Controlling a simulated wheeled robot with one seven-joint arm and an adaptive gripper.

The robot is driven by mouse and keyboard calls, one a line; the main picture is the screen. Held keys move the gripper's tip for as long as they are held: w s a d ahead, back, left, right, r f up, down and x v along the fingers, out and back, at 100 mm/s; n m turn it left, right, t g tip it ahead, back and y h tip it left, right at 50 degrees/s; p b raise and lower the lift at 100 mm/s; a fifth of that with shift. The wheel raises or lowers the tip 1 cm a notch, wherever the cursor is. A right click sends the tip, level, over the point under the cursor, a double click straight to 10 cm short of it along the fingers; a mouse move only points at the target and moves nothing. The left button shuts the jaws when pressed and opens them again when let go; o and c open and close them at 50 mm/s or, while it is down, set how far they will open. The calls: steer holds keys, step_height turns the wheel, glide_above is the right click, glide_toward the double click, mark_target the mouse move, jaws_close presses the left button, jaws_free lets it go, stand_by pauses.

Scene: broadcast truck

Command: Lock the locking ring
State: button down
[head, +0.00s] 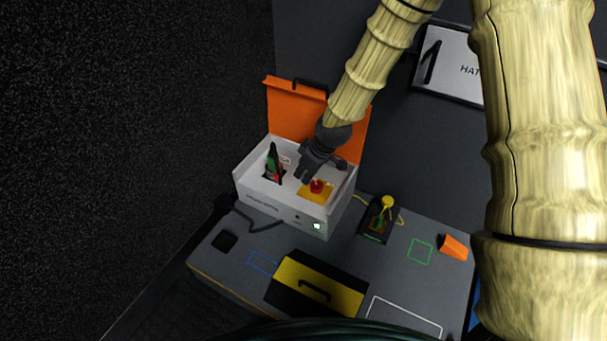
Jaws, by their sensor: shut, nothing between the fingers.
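My gripper (304,175) points down into the open white box (270,203), and its fingers are shut with nothing between them. Just right of and below the fingertips is a round red knob (317,186) on a yellow plate (313,195). I cannot tell whether the fingers touch the knob or plate. No part is clearly recognisable as the locking ring at this size; it may be part of the red knob or hidden behind my gripper. Left of the gripper, a black upright lever (273,158) stands in the box with green and red parts beside it.
The box's orange lid (293,108) stands open behind. A yellow-black case (318,287) lies in front, and an orange piece (455,247) sits far right.

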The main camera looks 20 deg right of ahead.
steer(key=b+x, duration=0.3)
steer(key=x, duration=0.4)
steer(key=shift+f, duration=0.25)
steer(key=shift+w+a+r+b, duration=0.25)
steer(key=shift+w+a+b, duration=0.5)
steer(key=shift+w, duration=0.2)
steer(key=shift+w+a, duration=0.35)
steer(key=shift+w, duration=0.05)
steer(key=shift+w+a+r+b, duration=0.1)
steer(key=shift+w+r+b, duration=0.05)
steer(key=shift+b, duration=0.15)
steer(key=shift+r+p, duration=0.1)
steer(key=shift+p, duration=0.25)
